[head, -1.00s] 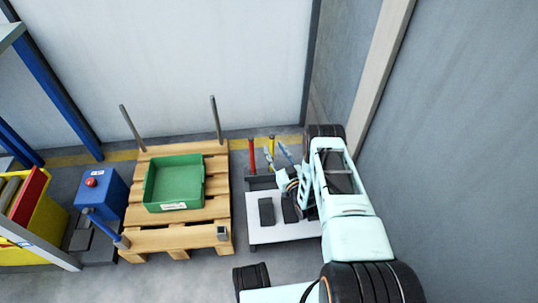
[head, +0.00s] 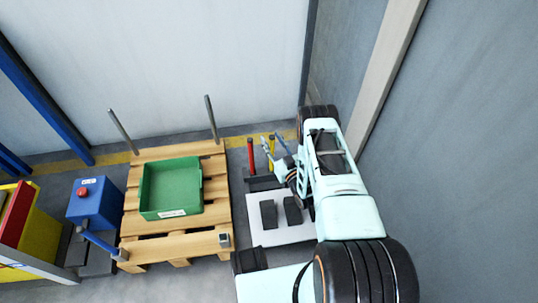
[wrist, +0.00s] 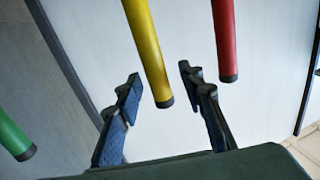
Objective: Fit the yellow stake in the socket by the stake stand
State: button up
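The yellow stake (head: 271,144) stands in the dark stake stand (head: 262,184), right of a red stake (head: 251,157). In the wrist view the yellow stake (wrist: 148,48) lies between my open fingers (wrist: 160,76), its dark end showing below their tips; I see no clear contact. The red stake (wrist: 225,40) is to the right there and a green stake (wrist: 12,136) to the left. In the head view my gripper (head: 273,150) is at the stakes, and the arm hides part of the stand. A small grey socket (head: 224,240) sits at the pallet's front right corner, empty.
The wooden pallet (head: 180,232) holds a green bin (head: 170,190), with grey posts (head: 212,118) upright at its back corners. A white plate with dark pads (head: 268,214) lies in front of the stand. A grey wall (head: 450,150) is close on the right.

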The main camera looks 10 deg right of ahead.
jog(key=shift+s, duration=0.1)
grip_shut()
jog(key=shift+r, duration=0.1)
dwell(0.4)
